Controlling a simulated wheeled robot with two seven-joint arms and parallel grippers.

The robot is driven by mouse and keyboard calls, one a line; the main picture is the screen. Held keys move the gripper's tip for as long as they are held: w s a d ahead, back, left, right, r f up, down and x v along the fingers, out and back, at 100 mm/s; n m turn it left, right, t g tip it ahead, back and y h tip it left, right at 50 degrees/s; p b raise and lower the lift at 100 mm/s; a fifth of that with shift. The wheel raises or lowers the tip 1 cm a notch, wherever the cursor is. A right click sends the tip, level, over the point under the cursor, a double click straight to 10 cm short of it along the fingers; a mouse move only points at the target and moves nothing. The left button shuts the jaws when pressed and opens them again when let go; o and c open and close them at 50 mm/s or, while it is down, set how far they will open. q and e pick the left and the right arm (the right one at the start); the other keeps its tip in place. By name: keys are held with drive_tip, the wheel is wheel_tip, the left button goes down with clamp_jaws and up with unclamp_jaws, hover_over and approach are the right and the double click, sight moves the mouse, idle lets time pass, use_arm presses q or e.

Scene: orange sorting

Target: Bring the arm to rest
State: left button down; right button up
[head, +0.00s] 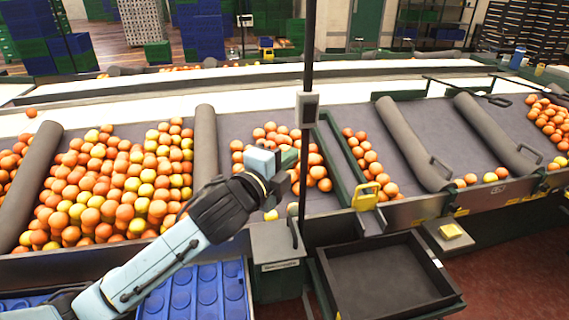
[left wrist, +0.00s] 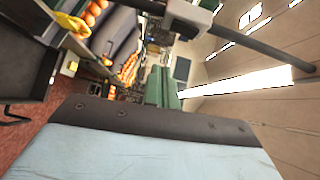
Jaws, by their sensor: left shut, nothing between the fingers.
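My left arm (head: 165,255) reaches in from the lower left of the head view, over the front of the sorting table. My left gripper (head: 288,160) is at its end, shut and empty, raised in front of a group of oranges (head: 268,131). Its greenish fingers (left wrist: 164,88) also show in the left wrist view, together with nothing between them. A dark vertical post (head: 309,45) stands close to the right of the gripper; I cannot tell whether they touch. My right arm and gripper are not in view.
A black empty tray (head: 385,278) sits at the front right. Blue trays (head: 200,291) lie below the arm. A yellow bracket (head: 365,197) stands on the table edge.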

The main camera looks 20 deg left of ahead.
use_arm(q)
drive_tip(key=shift+s+a, duration=0.15)
drive_tip(key=shift+s, duration=0.4)
drive_tip(key=shift+f, duration=0.1)
